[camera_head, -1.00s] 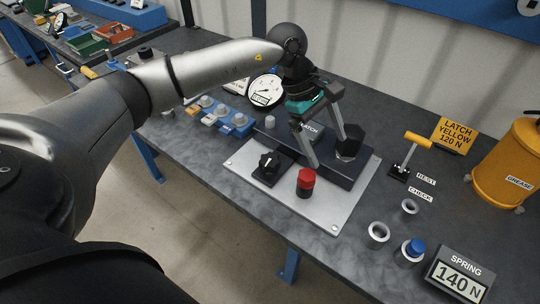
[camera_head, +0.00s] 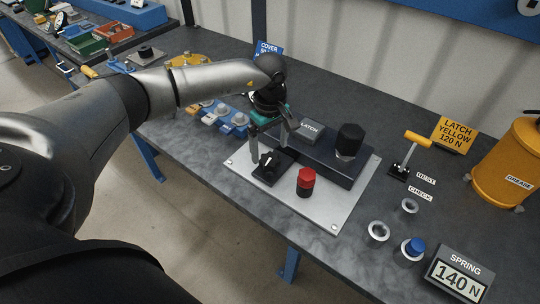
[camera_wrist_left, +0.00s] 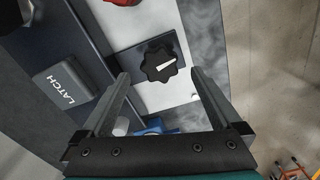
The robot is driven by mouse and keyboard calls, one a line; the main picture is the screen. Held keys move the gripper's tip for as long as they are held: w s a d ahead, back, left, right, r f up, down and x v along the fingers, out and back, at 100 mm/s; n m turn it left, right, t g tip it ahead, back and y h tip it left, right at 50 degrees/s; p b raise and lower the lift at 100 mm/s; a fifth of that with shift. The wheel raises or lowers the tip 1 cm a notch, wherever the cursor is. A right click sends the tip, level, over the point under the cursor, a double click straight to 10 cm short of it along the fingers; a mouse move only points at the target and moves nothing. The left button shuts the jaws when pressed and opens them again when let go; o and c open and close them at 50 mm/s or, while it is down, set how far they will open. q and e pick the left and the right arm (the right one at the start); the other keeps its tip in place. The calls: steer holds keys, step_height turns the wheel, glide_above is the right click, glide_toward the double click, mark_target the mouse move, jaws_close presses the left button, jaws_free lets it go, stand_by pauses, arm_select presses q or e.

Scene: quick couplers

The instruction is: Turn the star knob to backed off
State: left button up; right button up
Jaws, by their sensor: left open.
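The star knob (camera_head: 267,161) is black with a white pointer line and sits on a dark square block on the light plate. It also shows in the left wrist view (camera_wrist_left: 160,65), its lobed rim clear and the white line pointing to the upper right. My left gripper (camera_head: 268,150) is open above the star knob, one finger to each side of it. In the left wrist view the open fingers (camera_wrist_left: 160,77) frame the knob, with nothing between them; I cannot tell the exact height gap. My right gripper is not in view.
A red-capped knob (camera_head: 306,181) stands close to the right on the plate (camera_head: 335,212). The grey LATCH block (camera_head: 311,130) and a black cylinder (camera_head: 349,140) are behind. Blue fittings (camera_head: 225,117) lie left, near the arm. A yellow T-handle (camera_head: 417,139) stands at right.

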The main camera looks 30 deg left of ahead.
mark_target(270, 159)
arm_select(q)
steer(key=shift+f, duration=2.05)
steer(key=shift+c, duration=0.2)
steer(key=c, duration=1.3)
steer(key=shift+n, duration=0.3)
